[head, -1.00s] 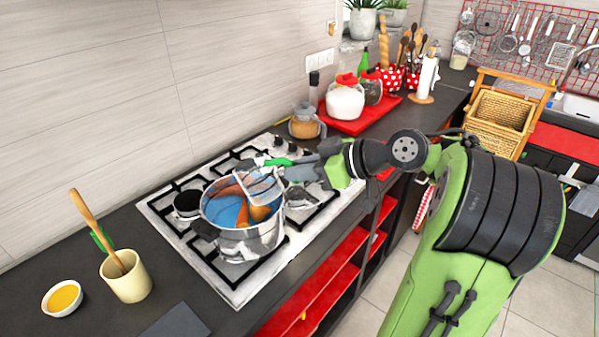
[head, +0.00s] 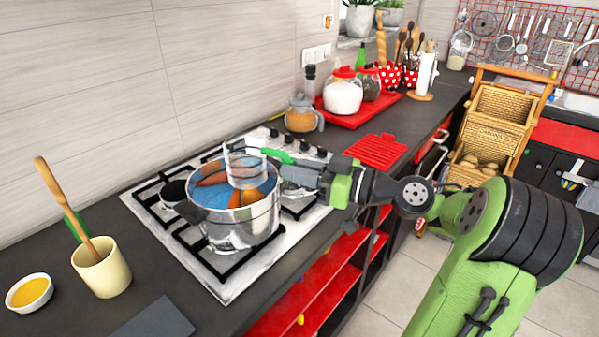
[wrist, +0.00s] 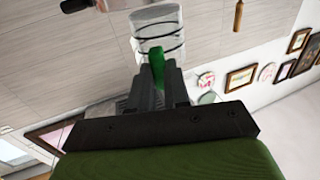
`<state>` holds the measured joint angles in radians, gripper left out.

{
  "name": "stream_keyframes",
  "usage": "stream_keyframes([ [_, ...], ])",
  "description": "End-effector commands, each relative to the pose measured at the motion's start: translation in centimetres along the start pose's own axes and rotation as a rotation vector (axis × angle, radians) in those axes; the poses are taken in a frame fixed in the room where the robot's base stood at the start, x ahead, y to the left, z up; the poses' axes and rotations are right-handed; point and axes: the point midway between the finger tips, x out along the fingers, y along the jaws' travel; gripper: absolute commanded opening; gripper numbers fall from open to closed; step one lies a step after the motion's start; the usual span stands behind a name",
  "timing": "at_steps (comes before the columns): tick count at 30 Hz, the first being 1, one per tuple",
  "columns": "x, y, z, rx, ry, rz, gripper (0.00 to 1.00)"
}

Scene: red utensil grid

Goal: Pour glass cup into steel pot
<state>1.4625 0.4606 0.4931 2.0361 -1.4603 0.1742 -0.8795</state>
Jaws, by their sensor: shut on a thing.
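A clear glass cup (head: 246,172) is over the steel pot (head: 240,226), near its back rim, and looks close to upright. My gripper (head: 280,156) is shut on the cup from the right, with a green piece, apparently its handle, between the fingers. The cup (wrist: 158,28) also shows in the wrist view, beyond the fingers of my gripper (wrist: 158,82). The pot stands on the stove, with blue and orange showing inside. I cannot tell if anything is left in the cup.
The white stove (head: 222,290) has black grates. A cream utensil holder (head: 102,272) and a bowl of yellow food (head: 29,293) stand to its left. A glass jug (head: 301,116) and a red tray (head: 350,122) with jars are behind. A red grid (head: 376,151) lies right of the stove.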

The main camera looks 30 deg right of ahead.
Motion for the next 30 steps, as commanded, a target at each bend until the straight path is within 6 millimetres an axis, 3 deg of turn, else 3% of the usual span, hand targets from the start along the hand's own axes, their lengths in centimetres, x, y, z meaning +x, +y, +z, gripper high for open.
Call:
stream_keyframes([
  [5, 0.0, 0.0, -0.7, -0.001, -0.001, 0.000, 0.00],
  [15, 0.1, 0.0, -4.5, -0.002, -0.001, 0.000, 0.00],
  [30, 0.1, 0.0, -4.2, 0.000, -0.002, 0.000, 0.00],
])
